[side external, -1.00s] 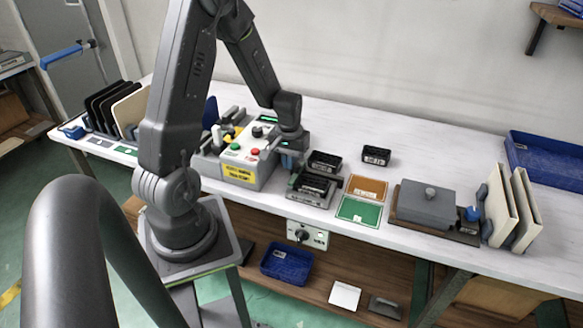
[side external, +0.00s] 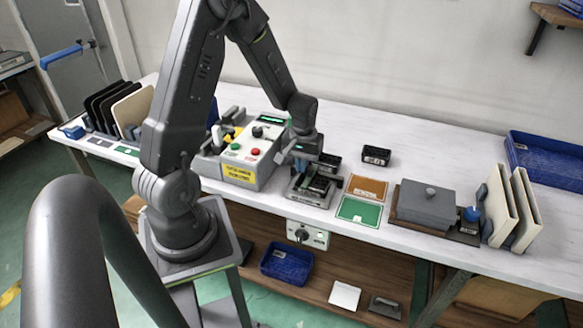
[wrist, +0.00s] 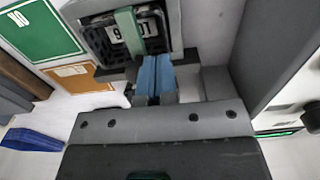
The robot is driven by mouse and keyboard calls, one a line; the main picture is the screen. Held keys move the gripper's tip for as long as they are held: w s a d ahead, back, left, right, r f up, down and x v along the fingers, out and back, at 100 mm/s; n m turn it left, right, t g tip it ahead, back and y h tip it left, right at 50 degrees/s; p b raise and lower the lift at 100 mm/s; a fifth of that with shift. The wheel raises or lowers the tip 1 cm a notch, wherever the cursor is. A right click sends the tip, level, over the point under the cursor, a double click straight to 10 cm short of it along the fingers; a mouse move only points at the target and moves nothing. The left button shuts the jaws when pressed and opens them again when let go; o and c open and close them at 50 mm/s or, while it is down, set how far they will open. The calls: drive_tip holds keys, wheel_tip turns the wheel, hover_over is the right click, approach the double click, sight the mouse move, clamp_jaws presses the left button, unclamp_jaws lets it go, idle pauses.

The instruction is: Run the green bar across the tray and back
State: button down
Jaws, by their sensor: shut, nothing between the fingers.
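My gripper (side external: 302,164) is over the left and near part of a black tray in a grey holder (side external: 312,198) near the table's front edge. Its blue fingers (wrist: 155,74) are shut together and empty in the wrist view. There the black tray (wrist: 103,48) lies just beyond the fingertips, with pale numbered panels (wrist: 149,25) inside. The green bar (wrist: 129,30) lies across the tray, its near end close to the fingertips. I cannot tell whether they touch. In the side view the arm partly hides the tray, and I cannot pick out the bar.
A control box (side external: 247,150) with buttons stands close left of my gripper. An orange card (side external: 368,187) and a green card (side external: 359,210) lie to the right. Another black tray (side external: 376,155) sits behind them. A lidded grey box (side external: 426,202) is farther right.

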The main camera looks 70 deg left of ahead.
drive_tip(key=shift+w+d, duration=2.35)
drive_tip(key=shift+d, duration=0.05)
drive_tip(key=shift+s+a, duration=0.1)
drive_tip(key=shift+a, duration=0.05)
drive_tip(key=shift+s+a, duration=0.2)
wheel_tip(320, 180, up, 7)
idle(0.6)
drive_tip(key=shift+r, duration=0.1)
drive_tip(key=s+d+r+m+t, duration=0.5)
drive_tip(key=s+d+r+m, duration=0.4)
drive_tip(key=s+d+r, duration=0.5)
wheel_tip(320, 180, up, 2)
drive_tip(key=shift+s+d+r+t, duration=0.1)
drive_tip(key=shift+s+d+t, duration=0.25)
drive_tip(key=shift+s, duration=0.75)
